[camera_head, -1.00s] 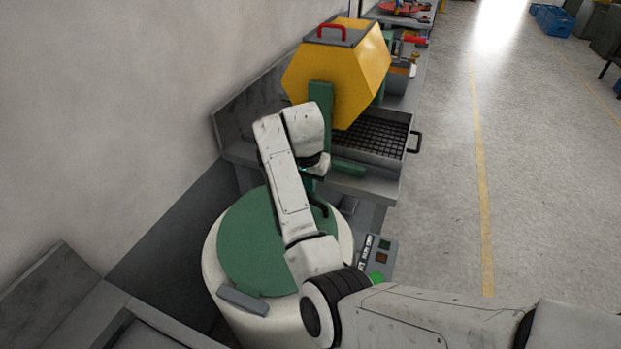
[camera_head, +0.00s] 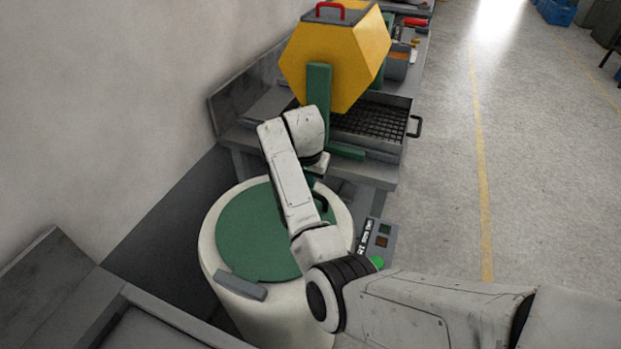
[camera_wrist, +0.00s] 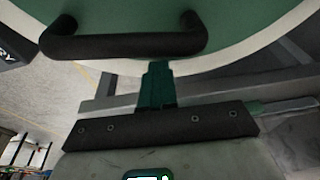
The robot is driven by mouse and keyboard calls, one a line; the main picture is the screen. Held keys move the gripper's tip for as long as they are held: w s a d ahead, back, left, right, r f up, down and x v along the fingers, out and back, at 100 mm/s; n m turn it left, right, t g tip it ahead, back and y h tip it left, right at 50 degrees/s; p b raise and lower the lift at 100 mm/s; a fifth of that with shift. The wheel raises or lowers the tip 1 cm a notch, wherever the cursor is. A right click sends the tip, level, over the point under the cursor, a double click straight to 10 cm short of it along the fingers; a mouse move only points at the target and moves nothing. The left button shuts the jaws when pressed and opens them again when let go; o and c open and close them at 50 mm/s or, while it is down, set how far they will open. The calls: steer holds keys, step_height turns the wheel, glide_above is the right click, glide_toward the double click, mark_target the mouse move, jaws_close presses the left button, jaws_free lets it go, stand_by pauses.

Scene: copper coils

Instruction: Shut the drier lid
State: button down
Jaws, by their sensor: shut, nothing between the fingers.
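The drier is a white drum (camera_head: 208,252) with a round green lid (camera_head: 250,232). The lid lies flat or nearly flat over the drum's top, with a grey hinge block (camera_head: 241,285) at its near edge. A dark bar handle (camera_head: 322,202) sits at the lid's far right side. In the wrist view the handle (camera_wrist: 125,45) and green lid (camera_wrist: 130,15) fill the top. My gripper (camera_wrist: 157,72) is shut and empty, its green fingertips close to the handle; I cannot tell whether they touch it. In the head view my arm mostly hides the gripper (camera_head: 314,181).
A control panel (camera_head: 378,241) with a green button (camera_head: 377,262) stands right of the drum. Behind it are a yellow tumbling barrel (camera_head: 350,60) on green posts and a tray with a dark grid (camera_head: 370,121).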

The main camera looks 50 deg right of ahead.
steer(key=r+p, duration=0.1)
steer(key=d+r+p, duration=0.1)
steer(key=r, duration=0.1)
steer(key=r+p, duration=0.1)
steer(key=shift+w+d+r, duration=0.15)
steer(key=shift+d+r, duration=0.1)
steer(key=d+b+v, duration=0.1)
steer(key=v, duration=0.8)
steer(key=shift+w+d+r, duration=0.2)
steer(key=shift+w+d, duration=0.1)
